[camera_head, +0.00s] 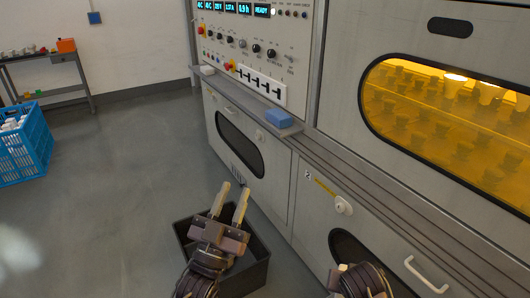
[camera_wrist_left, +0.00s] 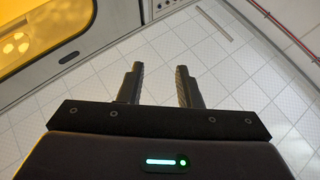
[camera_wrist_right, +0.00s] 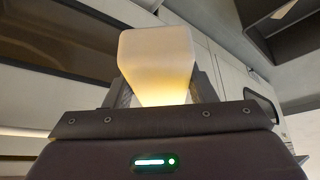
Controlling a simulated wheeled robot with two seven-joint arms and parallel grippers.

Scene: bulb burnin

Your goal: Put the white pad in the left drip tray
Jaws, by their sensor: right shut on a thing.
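My right gripper (camera_wrist_right: 162,95) is shut on a white, rounded block-like thing (camera_wrist_right: 157,50) that tapers and glows yellow towards the fingers; I cannot tell if it is the white pad. In the head view the right gripper is mostly cut off at the bottom edge. A small white pad-like thing (camera_head: 207,70) lies at the far left end of the machine's ledge. My left gripper (camera_head: 231,196) is open and empty, above the dark open bin; its parted fingers show in the left wrist view (camera_wrist_left: 158,84). I cannot make out the left drip tray for certain.
A blue pad (camera_head: 279,118) lies on the grey ledge (camera_head: 238,92) below the control panel. A dark bin (camera_head: 257,272) stands on the floor before the machine. A blue crate (camera_head: 22,152) and a side table (camera_head: 62,58) stand left. The floor between is clear.

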